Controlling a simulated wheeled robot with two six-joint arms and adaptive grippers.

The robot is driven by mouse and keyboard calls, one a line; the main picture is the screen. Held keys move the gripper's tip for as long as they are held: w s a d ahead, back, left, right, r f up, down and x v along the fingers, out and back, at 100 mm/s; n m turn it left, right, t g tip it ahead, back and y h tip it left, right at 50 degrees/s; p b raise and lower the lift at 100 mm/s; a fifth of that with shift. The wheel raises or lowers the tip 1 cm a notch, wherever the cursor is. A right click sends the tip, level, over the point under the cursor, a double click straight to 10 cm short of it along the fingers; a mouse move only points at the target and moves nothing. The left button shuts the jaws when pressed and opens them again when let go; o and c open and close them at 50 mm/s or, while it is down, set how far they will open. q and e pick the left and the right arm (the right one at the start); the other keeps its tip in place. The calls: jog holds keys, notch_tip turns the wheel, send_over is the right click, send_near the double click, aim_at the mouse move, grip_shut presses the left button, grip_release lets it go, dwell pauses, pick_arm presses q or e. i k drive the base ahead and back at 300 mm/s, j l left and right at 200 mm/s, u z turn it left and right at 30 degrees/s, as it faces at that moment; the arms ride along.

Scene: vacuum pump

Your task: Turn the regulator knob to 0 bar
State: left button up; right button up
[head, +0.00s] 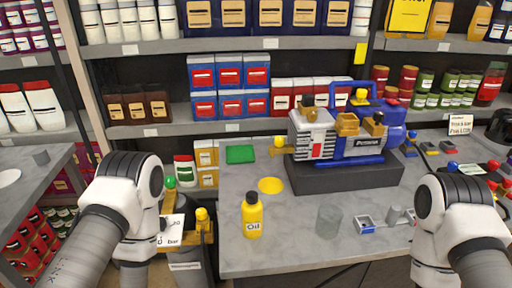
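A brass-coloured fitting (208,238) stands at the lower left, beside the table, on what looks like a dark tank (187,255). It carries a green knob (170,182) and a yellow knob (202,214); which one is the regulator knob I cannot tell. A white label (171,230) on it seems to read "0 bar", partly unreadable. My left arm's links stand just left of it and partly cover it. The blue and grey vacuum pump (360,146) sits on a black base on the table. Neither gripper shows; both arms bend down out of the picture.
The grey table (300,236) holds a yellow oil bottle (252,216), a clear glass (328,219), a small blue-edged tray (365,224) and a green block (240,154). Stocked shelves stand behind. Another counter (40,178) is at left. The table's front middle is clear.

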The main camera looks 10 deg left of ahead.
aim_at(163, 222)
jog(key=u, duration=0.95)
